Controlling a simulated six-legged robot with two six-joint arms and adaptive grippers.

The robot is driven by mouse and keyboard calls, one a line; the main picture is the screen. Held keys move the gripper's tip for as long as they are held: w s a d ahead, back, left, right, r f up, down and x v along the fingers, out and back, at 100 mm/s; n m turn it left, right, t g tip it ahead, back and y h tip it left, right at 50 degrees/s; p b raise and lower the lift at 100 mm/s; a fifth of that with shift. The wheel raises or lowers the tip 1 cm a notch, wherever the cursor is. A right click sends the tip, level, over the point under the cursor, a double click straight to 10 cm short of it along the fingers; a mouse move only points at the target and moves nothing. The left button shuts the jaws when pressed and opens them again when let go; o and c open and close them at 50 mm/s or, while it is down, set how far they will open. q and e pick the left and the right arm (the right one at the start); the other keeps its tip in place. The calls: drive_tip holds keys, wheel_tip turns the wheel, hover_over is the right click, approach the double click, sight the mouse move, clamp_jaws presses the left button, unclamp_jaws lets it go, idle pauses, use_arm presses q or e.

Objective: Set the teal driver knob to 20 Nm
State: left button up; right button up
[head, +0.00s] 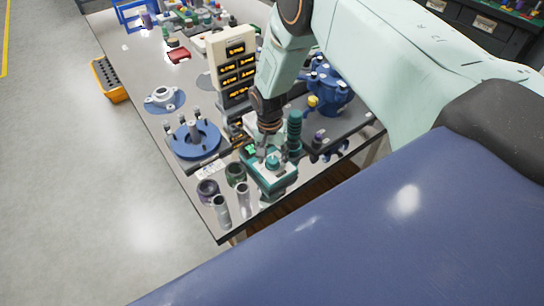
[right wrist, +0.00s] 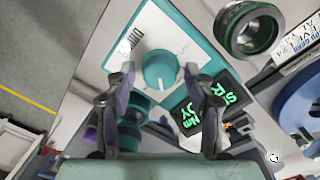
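The teal driver knob (right wrist: 160,69) is round and sits on the white top of a teal box (right wrist: 203,30). In the head view the box (head: 273,184) stands near the table's front edge, with the knob (head: 272,161) on top. My right gripper (head: 269,152) is above the box, pointing down. In the right wrist view its two fingers (right wrist: 159,74) are spread apart on either side of the knob, with gaps visible; contact is not seen. A dark display (right wrist: 212,104) beside the box shows green characters, too slanted to read surely. My left gripper is not in view.
A green ring (right wrist: 249,30) stands beside the box. Grey cylinders (head: 221,210) and a purple ring (head: 207,191) stand near the table corner. A blue flange (head: 195,140) and a tall panel with orange readouts (head: 236,70) are behind. A green ribbed column (head: 294,130) rises close by.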

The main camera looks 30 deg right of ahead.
sight(270, 159)
drive_tip(key=shift+r, duration=0.15)
wheel_tip(270, 159, up, 12)
drive_tip(key=shift+w+a, duration=0.2)
idle(0.4)
drive_tip(key=shift+s, duration=0.1)
idle(1.0)
